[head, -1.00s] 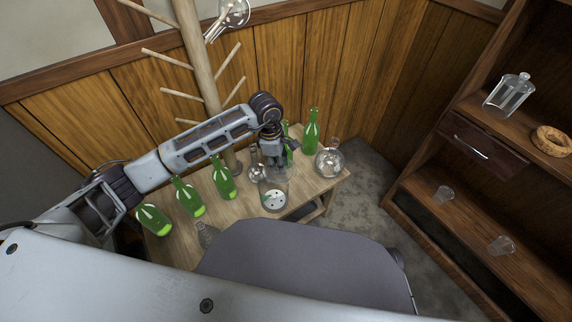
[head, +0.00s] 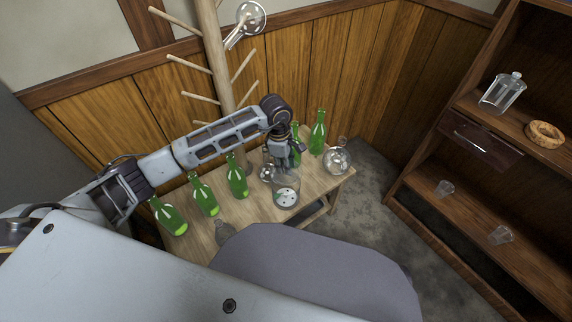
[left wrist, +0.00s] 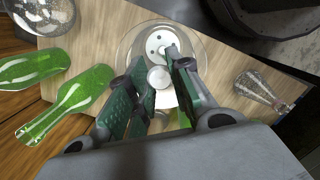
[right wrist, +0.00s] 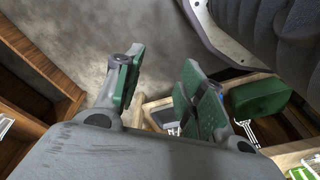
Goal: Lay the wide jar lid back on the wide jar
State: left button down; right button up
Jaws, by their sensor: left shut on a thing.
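The wide jar (head: 286,198) is clear glass with a white perforated plate in it. It stands on the wooden table near its front right edge, and its round rim shows in the left wrist view (left wrist: 122,50). My left gripper (head: 284,160) is above the jar. In the left wrist view its fingers are shut on the pale round knob of the wide jar lid (left wrist: 158,78). The clear lid is hard to tell from the jar below, so I cannot tell whether they touch. My right gripper (right wrist: 160,85) is open and empty over the floor.
Several green bottles (head: 204,195) stand left of the jar, with others behind. A round glass flask (head: 337,160) is close on the right. A small glass flask (head: 226,232) is at the front left. A peg stand (head: 215,60) rises behind; shelves (head: 480,200) are at right.

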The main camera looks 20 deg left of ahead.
pick_arm(q)
jog(key=shift+f, duration=0.1)
jog(key=shift+f+b, duration=0.7)
jog(key=shift+f, duration=0.55)
pick_arm(e)
jog(key=shift+w+a+r, duration=0.15)
jog(key=shift+r, duration=0.35)
jog(key=shift+w+a+r, duration=0.1)
jog(key=shift+w+r, duration=0.05)
jog(key=shift+r, duration=0.3)
pick_arm(q)
jog(key=shift+f, duration=0.15)
pick_arm(e)
jog(key=shift+f, duration=0.2)
pick_arm(q)
jog(key=shift+f+b, duration=0.5)
jog(key=shift+b, duration=0.15)
pick_arm(e)
jog(key=shift+f, duration=0.45)
